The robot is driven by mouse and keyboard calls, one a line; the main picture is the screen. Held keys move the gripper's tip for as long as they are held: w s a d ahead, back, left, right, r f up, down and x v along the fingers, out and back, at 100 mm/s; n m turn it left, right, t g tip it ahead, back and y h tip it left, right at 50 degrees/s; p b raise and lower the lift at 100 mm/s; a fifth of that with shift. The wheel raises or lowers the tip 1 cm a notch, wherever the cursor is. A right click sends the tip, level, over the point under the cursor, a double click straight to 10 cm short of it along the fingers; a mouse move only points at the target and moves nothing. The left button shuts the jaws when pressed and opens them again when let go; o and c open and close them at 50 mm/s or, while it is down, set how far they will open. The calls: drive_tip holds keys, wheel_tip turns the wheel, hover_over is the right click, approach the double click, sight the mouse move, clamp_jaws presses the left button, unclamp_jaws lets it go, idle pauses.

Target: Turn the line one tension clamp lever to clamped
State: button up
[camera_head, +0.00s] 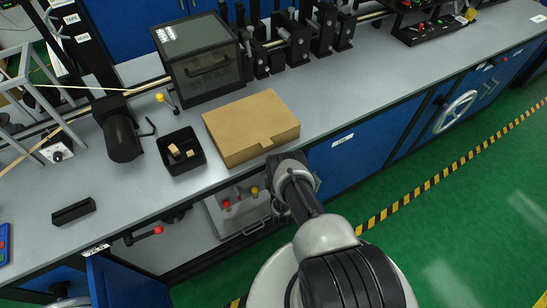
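A lever with a yellow knob (160,98) stands on the bench beside the tape line, left of a dark box with a window. Another lever with a red knob (158,230) sticks out from the bench's front edge. I cannot tell which is the line one tension clamp lever, as no label is readable on either. My arm reaches up from the bottom to the bench front, right of both levers and apart from them. My gripper (281,207) seems to be the dark part under my wrist, mostly hidden; its fingers cannot be made out.
A cardboard box (250,126) lies near the bench edge by my wrist. A black bin (168,140) with small pieces, a black cylinder (121,140) and the windowed box (203,64) stand close by. A blue door (125,284) hangs open at lower left. Green floor is clear at right.

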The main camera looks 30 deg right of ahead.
clamp_jaws()
idle(0.4)
